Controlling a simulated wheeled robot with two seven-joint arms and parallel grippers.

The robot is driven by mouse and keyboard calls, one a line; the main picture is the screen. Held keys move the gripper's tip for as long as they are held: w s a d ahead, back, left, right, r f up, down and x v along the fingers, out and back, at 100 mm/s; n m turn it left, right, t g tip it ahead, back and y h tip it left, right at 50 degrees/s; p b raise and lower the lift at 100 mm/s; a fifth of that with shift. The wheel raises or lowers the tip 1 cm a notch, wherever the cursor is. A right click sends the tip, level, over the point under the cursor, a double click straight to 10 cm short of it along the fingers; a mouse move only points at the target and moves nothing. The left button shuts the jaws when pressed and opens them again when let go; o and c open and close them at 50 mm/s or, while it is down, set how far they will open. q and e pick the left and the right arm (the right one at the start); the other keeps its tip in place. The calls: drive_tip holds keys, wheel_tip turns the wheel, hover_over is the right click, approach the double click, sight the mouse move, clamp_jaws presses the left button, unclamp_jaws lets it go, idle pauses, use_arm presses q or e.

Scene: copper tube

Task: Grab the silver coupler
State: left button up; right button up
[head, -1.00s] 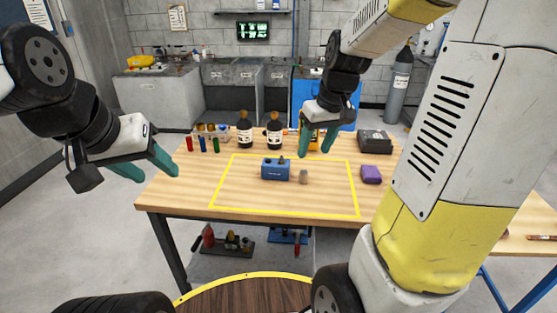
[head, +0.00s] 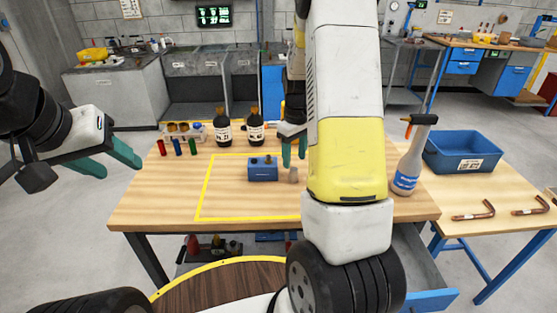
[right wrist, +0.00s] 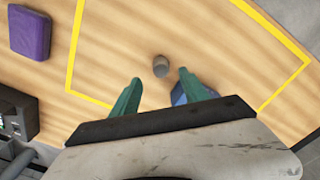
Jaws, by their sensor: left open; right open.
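The silver coupler (head: 293,174) is a small grey-brown cylinder standing on the wooden table inside the yellow outline, just right of a blue block (head: 263,169). It also shows in the right wrist view (right wrist: 160,66), slightly beyond and between the two teal fingertips. My right gripper (head: 293,158) is open and empty, above and behind the coupler in the head view; my arm hides part of the table there. The right gripper's fingers also show in the right wrist view (right wrist: 159,79). My left gripper (head: 117,163) is open and empty, off the table's left side.
Two dark bottles (head: 223,127) and several small coloured cylinders (head: 177,147) stand at the table's back. A blue bin (head: 463,150) and copper tubes (head: 474,211) lie on the right-hand table. A purple box (right wrist: 29,33) lies outside the yellow outline.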

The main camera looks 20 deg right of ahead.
sight(295, 169)
drive_tip(key=f, duration=0.6)
drive_tip(key=shift+s+f, duration=0.2)
drive_tip(key=shift+f, duration=0.1)
clamp_jaws()
